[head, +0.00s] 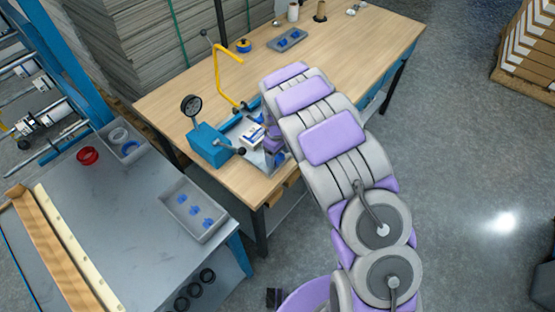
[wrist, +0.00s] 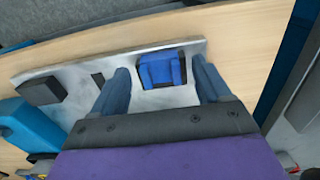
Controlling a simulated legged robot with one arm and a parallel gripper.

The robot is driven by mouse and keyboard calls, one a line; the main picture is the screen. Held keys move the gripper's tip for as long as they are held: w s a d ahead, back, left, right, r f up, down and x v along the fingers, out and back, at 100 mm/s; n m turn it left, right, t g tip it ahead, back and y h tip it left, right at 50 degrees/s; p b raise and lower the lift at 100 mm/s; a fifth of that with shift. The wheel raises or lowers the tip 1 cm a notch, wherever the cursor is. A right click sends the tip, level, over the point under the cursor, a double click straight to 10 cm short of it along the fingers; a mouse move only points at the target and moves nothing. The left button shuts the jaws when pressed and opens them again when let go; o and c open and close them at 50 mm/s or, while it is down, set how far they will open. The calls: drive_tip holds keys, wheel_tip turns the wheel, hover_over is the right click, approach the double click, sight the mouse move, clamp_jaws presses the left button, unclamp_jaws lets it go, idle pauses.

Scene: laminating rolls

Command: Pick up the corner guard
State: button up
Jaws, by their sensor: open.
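A small blue block-like piece (wrist: 162,69), which looks like the corner guard, rests on a shiny metal plate (wrist: 140,98) in the wrist view. My gripper (wrist: 159,76) is open, with one finger to the left of the blue piece and one to the right. Gaps show on both sides, and the jaws hold nothing. In the head view my arm reaches over the wooden workbench (head: 330,60) to the metal plate beside a teal press with a round gauge (head: 208,146). My arm largely hides the fingertips and the blue piece there.
A black block (wrist: 40,90) sits on the plate's left part. A yellow bent arm (head: 219,70) rises behind the plate. A grey tray with blue pieces (head: 208,230) lies on the grey table at left; another tray (head: 298,36) is on the bench's far part.

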drive_tip(key=c, duration=0.8)
drive_tip(key=shift+r, duration=0.15)
